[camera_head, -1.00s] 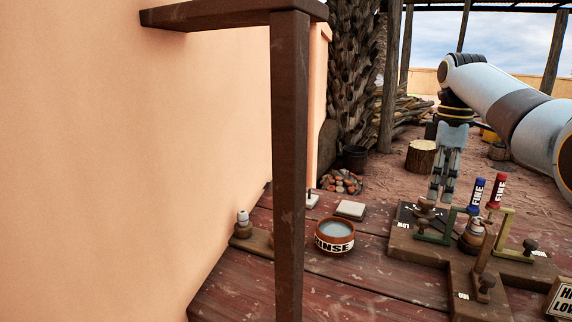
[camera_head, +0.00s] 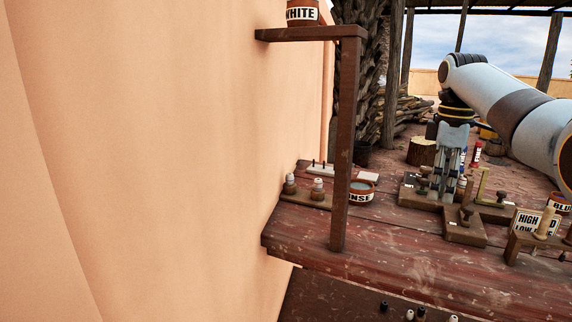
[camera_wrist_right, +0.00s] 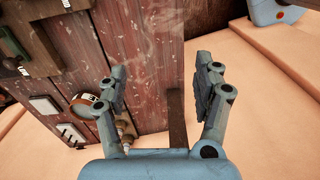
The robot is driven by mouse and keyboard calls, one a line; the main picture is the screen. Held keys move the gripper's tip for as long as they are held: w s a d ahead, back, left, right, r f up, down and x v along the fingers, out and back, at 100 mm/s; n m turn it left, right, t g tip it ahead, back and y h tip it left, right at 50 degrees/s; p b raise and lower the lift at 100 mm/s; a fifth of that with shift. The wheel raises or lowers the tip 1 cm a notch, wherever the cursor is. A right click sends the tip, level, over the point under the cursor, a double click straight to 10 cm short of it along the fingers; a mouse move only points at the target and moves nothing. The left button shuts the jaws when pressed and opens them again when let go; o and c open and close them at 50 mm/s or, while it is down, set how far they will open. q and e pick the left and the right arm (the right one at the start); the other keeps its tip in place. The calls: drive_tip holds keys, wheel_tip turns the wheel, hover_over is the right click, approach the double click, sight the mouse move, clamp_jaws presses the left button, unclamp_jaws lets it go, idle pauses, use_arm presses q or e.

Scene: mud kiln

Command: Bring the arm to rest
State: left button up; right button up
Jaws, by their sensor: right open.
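My right arm comes in from the right in the head view. My left gripper is in neither view.
A shelf post (camera_head: 344,150) stands on the table's left part, with a pot marked WHITE (camera_head: 302,14) on the shelf above. A rinse bowl (camera_head: 361,190) and small bottles (camera_head: 318,189) sit beside the post. A sign (camera_head: 528,221) stands at right. A plaster wall (camera_head: 160,160) fills the left.

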drive_tip(key=s+f+m+g, duration=0.1)
drive_tip(key=s+f+g, duration=0.2)
drive_tip(key=s+f, duration=1.3)
drive_tip(key=s+f+g, duration=0.3)
drive_tip(key=s+f, duration=1)
drive_tip(key=f, duration=0.6)
drive_tip(key=s+f+m+t, duration=0.1)
drive_tip(key=s+f+m, duration=0.1)
drive_tip(key=s+f, duration=0.8)
drive_tip(key=s+f+m+t+b, duration=0.1)
drive_tip(key=s+f+m, duration=0.25)
drive_tip(key=s, duration=1.25)
drive_tip(key=s+f+m+t, duration=0.1)
drive_tip(key=s+f+m, duration=0.1)
drive_tip(key=s+f, duration=0.8)
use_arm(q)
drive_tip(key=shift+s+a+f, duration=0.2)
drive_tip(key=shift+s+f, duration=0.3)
use_arm(e)
drive_tip(key=w+r+m+t, duration=0.1)
drive_tip(key=t, duration=0.1)
drive_tip(key=w+r+m+t, duration=0.1)
drive_tip(key=w+m, duration=0.1)
drive_tip(key=shift+w+a+r+t+h, duration=0.15)
drive_tip(key=shift+a+r+t+h, duration=0.1)
drive_tip(key=shift+a+t+h, duration=0.15)
